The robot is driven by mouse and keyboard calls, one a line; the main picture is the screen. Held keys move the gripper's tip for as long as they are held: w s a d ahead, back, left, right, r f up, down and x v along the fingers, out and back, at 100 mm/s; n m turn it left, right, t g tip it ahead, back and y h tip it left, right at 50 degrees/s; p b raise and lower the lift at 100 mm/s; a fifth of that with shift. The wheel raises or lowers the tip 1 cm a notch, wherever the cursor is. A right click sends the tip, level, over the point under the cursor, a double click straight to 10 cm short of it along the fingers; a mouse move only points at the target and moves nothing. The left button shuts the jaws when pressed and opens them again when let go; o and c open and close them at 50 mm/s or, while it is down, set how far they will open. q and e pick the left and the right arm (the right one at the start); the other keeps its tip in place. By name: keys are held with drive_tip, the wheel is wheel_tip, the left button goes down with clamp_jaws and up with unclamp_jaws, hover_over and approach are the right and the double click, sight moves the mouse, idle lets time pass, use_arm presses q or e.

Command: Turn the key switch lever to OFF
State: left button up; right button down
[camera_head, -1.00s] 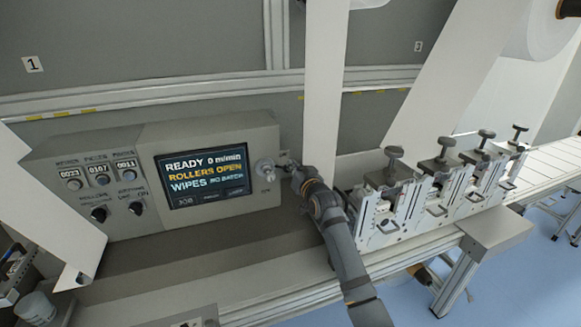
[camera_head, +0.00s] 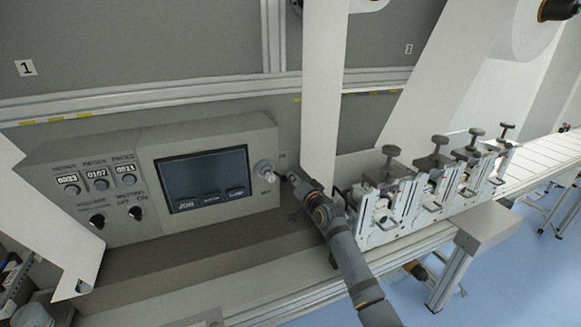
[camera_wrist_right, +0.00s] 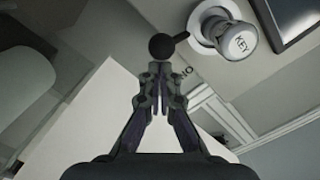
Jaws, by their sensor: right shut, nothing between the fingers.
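The key switch (camera_head: 265,169) is a pale round knob on the right end of the grey control panel. In the right wrist view the key switch (camera_wrist_right: 236,41) carries the word KEY, and its thin lever ends in a black ball (camera_wrist_right: 161,46). An ON label shows beside it; no OFF label is readable there. My right gripper (camera_head: 292,179) is just right of the switch. In the wrist view its fingers (camera_wrist_right: 159,68) are shut and empty, with their tips just below the ball; I cannot tell whether they touch it. My left gripper is not in view.
The panel screen (camera_head: 204,180) is dark except for buttons along its bottom. Counters and two black knobs (camera_head: 97,221) sit left of it. A white web (camera_head: 322,100) hangs behind my right gripper, and clamp units (camera_head: 440,180) stand to the right.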

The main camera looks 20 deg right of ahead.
drive_tip(key=a+f+m+p, duration=0.1)
drive_tip(key=a+f+m, duration=0.4)
drive_tip(key=m, duration=0.6)
drive_tip(key=shift+f+t, duration=0.3)
drive_tip(key=shift+f, duration=0.15)
idle(0.4)
